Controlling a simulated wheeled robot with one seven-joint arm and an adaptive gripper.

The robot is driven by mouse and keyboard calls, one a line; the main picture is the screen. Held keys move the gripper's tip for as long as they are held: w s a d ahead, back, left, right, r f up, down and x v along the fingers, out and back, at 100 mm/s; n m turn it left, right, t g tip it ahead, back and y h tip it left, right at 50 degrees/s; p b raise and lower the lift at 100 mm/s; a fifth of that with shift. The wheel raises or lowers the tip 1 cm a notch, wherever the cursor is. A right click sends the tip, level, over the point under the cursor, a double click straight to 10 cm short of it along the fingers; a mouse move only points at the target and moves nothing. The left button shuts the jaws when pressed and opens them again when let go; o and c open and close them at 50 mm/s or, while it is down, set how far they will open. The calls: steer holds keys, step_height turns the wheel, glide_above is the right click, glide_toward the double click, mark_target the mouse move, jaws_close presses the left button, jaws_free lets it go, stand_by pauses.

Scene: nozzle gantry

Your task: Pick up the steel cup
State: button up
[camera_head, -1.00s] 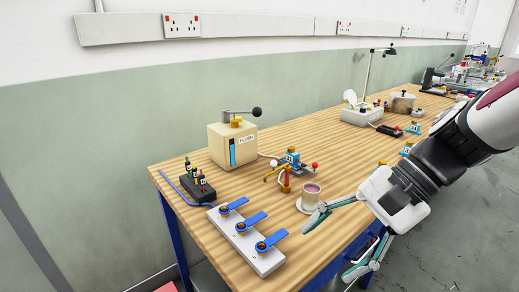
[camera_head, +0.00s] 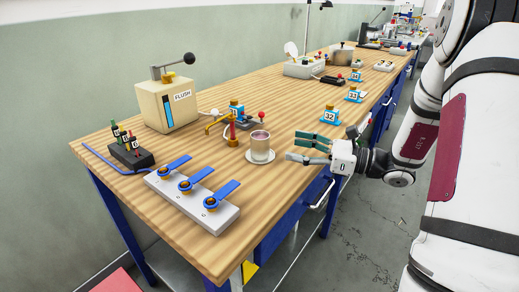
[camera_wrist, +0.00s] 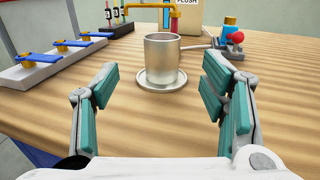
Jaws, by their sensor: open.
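The steel cup (camera_head: 260,145) stands upright on a small round saucer (camera_head: 249,158) near the table's front edge. In the wrist view the cup (camera_wrist: 160,60) is a plain silver cylinder on its saucer (camera_wrist: 146,84), centred ahead of the fingers. My gripper (camera_head: 302,150) is open and level, just to the right of the cup, its fingers pointing at it. In the wrist view the green-padded fingers of my gripper (camera_wrist: 160,100) are wide apart, with the cup beyond their tips and nothing between them.
A brass tap (camera_head: 218,122) and a red-topped lever (camera_head: 262,117) stand just behind the cup. A white block with blue levers (camera_head: 193,199) lies to the left. The beige FLUSH box (camera_head: 167,104) is farther back. Bare wood (camera_head: 240,190) lies in front of the cup.

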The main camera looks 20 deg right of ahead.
mark_target(269, 142)
steer(key=x, duration=0.5)
steer(key=b+x, duration=0.1)
steer(key=x, duration=0.4)
steer(key=shift+w+a+f+b, duration=0.2)
steer(key=shift+w+b, duration=0.1)
steer(key=shift+w, duration=0.1)
steer(key=c, duration=1.3)
